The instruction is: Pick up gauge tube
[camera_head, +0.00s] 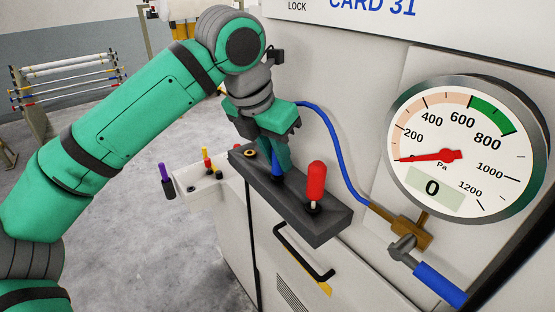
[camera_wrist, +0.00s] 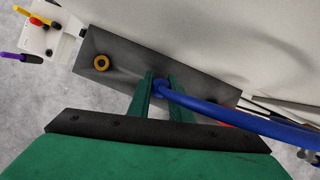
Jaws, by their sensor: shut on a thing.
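The gauge tube (camera_head: 340,153) is a blue hose. In the head view it arcs from a brass fitting (camera_head: 405,226) below the gauge up behind my gripper (camera_head: 277,155). In the wrist view the tube (camera_wrist: 235,122) comes in from the right and ends between my fingers (camera_wrist: 162,92). My gripper is shut on the tube near its end. A blue tapered piece shows below the fingers, at the top of a dark grey block (camera_head: 315,227). Whether it touches the block I cannot tell. The fingers hide part of the tube.
The block carries a brass ring port (camera_head: 250,153) and a red-capped fitting (camera_head: 316,180). A round gauge (camera_head: 450,181) reads 0 at the right. A white holder (camera_head: 205,193) with coloured pieces stands left of the block. The machine wall is close behind; open floor lies left.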

